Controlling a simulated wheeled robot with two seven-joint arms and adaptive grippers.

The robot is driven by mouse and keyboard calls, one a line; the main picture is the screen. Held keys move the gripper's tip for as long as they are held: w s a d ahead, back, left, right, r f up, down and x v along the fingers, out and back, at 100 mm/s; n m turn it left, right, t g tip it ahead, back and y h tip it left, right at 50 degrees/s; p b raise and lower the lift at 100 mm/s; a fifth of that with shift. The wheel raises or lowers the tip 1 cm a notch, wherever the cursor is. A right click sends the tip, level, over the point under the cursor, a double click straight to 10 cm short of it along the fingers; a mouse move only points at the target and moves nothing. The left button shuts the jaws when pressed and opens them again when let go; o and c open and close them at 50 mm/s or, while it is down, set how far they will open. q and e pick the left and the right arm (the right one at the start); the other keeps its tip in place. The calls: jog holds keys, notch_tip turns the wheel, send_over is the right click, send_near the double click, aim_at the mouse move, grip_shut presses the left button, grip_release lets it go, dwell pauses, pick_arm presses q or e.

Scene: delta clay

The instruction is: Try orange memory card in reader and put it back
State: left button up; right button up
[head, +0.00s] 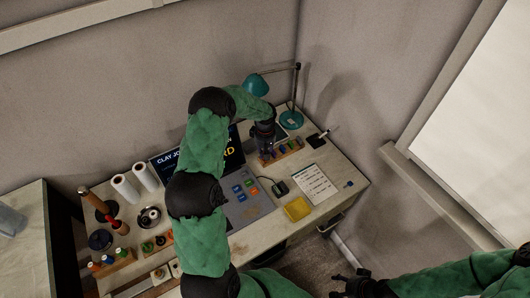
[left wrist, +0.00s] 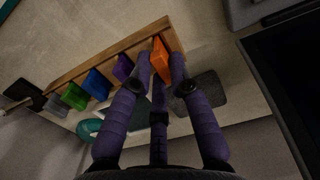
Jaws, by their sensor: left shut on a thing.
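The orange memory card (left wrist: 160,58) stands at one end of a wooden card rack (left wrist: 118,46), between the fingertips of my left gripper (left wrist: 161,72). The left gripper is shut on it; whether the card's lower edge is in its slot I cannot tell. In the head view my left gripper (head: 266,146) is over the rack (head: 293,152) at the back of the desk, and hides the card. A small dark device with a cable (head: 281,188), perhaps the reader, lies on the desk. My right gripper (head: 352,286) is off the desk's front; its fingers are unclear.
Purple (left wrist: 122,68), blue (left wrist: 97,84) and green (left wrist: 74,96) cards stand in the rack. A teal lamp (head: 291,119) is behind it. A printed sheet (head: 314,184) and a yellow pad (head: 297,209) lie nearby. A screen (head: 233,152) stands left of the rack.

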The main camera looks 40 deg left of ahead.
pick_arm(q)
jog(key=shift+f, duration=0.3)
jog(key=o, duration=1.2)
jog(key=shift+c, duration=0.2)
jog(key=shift+r, duration=0.15)
jog(key=shift+r+p, duration=1.6)
jog(key=shift+r, duration=1.8)
